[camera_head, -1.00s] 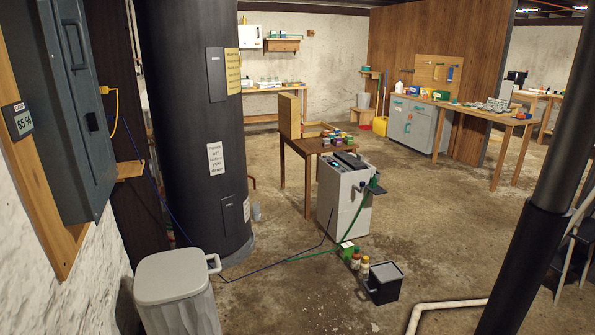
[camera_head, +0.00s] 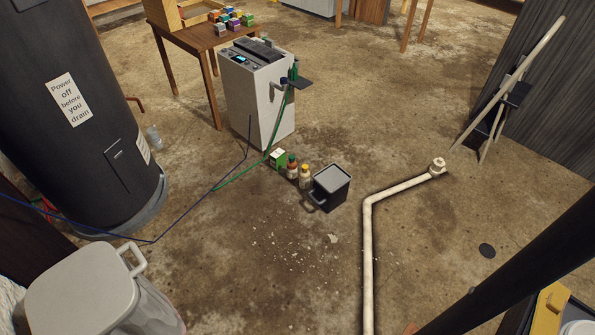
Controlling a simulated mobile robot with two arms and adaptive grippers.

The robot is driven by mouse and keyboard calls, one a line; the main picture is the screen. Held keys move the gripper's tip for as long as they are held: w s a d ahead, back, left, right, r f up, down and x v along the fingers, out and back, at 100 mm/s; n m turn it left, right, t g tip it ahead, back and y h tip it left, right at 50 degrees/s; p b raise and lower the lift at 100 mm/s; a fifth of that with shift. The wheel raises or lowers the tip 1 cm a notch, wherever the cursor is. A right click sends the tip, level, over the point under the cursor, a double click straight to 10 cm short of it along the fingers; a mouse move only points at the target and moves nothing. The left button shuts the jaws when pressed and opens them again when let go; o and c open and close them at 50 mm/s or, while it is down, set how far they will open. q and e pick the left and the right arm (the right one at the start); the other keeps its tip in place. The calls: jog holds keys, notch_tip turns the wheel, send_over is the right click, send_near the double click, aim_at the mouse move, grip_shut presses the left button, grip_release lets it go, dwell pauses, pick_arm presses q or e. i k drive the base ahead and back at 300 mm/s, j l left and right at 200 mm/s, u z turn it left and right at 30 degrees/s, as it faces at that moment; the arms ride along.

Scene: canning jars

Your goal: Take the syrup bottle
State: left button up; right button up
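Two small bottles stand on the concrete floor near the middle of the view. One is a reddish-brown bottle with a green cap (camera_head: 292,168). The other is a bottle with an orange-yellow cap and a pale label (camera_head: 305,179), just to its right. The labels are too small to read, so I cannot tell which one is syrup. A green-and-white box (camera_head: 278,158) is on their left and a dark bin with a grey lid (camera_head: 331,186) is on their right. Neither of my grippers is in view.
A white cabinet-like machine (camera_head: 257,100) with green and blue hoses stands behind the bottles. A pale pipe (camera_head: 367,250) runs along the floor to the right. A grey trash bin (camera_head: 85,290) and dark tank (camera_head: 75,110) stand left. Floor in front of the bottles is mostly clear.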

aim_at(291, 166)
jog(key=i+j, duration=0.25)
jog(key=i, duration=0.6)
jog(key=i+j+u, duration=0.15)
jog(key=i, duration=0.6)
